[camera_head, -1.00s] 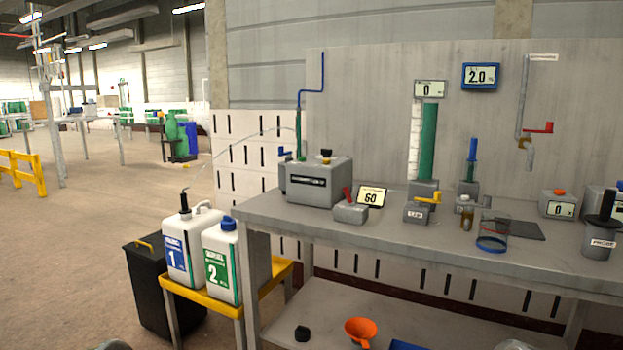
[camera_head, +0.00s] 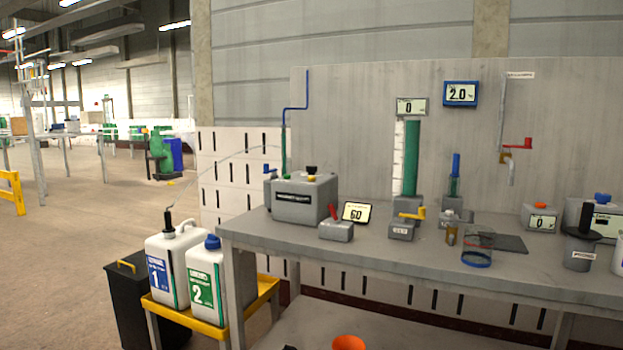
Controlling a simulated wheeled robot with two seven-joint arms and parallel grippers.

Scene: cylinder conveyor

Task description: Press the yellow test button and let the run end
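A grey box-shaped machine (camera_head: 300,203) stands on the left part of the bench. A small yellow button (camera_head: 311,178) shows on its top, just under a black knob (camera_head: 311,170). A dark panel with small, unreadable writing is on its front. In front of it are a small grey box with a red lever (camera_head: 334,213) and a tilted display (camera_head: 356,212) reading 60. Neither of my grippers is in view, and nothing touches the button.
The grey bench (camera_head: 400,255) holds a yellow-handled box (camera_head: 402,230), a green column (camera_head: 411,160) and a glass beaker (camera_head: 478,250). Jugs 1 (camera_head: 166,270) and 2 (camera_head: 205,285) stand on a yellow stand left of the bench. Open floor lies farther left.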

